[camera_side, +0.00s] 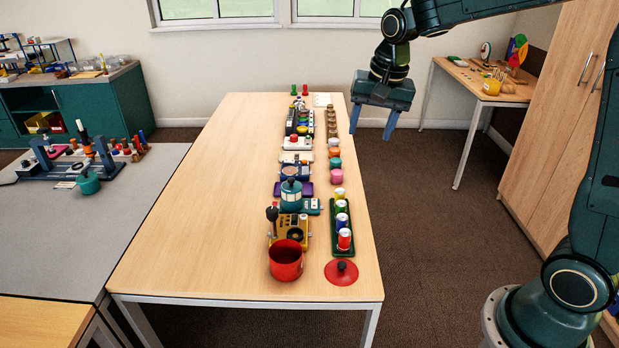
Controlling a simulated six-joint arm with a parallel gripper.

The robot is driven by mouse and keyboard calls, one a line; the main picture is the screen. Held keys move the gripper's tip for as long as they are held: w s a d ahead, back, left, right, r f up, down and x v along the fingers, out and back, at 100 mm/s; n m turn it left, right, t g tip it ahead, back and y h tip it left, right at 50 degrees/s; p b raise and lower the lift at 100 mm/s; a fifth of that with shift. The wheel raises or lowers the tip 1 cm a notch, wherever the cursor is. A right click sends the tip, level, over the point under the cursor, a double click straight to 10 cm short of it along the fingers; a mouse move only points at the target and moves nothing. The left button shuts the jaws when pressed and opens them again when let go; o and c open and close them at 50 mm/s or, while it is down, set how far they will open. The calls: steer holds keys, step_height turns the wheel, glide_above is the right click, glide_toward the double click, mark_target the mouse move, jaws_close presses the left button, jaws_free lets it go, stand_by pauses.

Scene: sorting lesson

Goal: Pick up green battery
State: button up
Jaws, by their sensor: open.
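My gripper (373,121) is open and empty, its two blue fingers pointing down. It appears high, near the right side of the long wooden table (190,215), towards its far end. A dark green tray (335,250) near the table's front right holds a row of small upright cylinders with white tops, perhaps batteries. A red cylinder (344,240) is at the front and a blue cylinder (342,222) stands behind it. A small green upright piece (293,89) also stands at the table's far end.
A red pot (286,262) and red lid (341,272) sit at the front. A yellow device (289,229), a teal pot (291,194) and several other devices line the table's right half. The table's left half is clear. A grey side table (150,210) stands left.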

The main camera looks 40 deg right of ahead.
steer(key=w+d+f+m+g, duration=0.1)
steer(key=w+d+f+m, duration=0.2)
steer(key=w+f, duration=0.45)
steer(key=m+g, duration=0.1)
steer(key=m, duration=0.4)
glide_above(341, 202)
step_height(341, 202, down, 12)
steer(key=shift+s+a+f, duration=0.1)
steer(key=shift+f, duration=4.2)
steer(key=shift+f, duration=2.6)
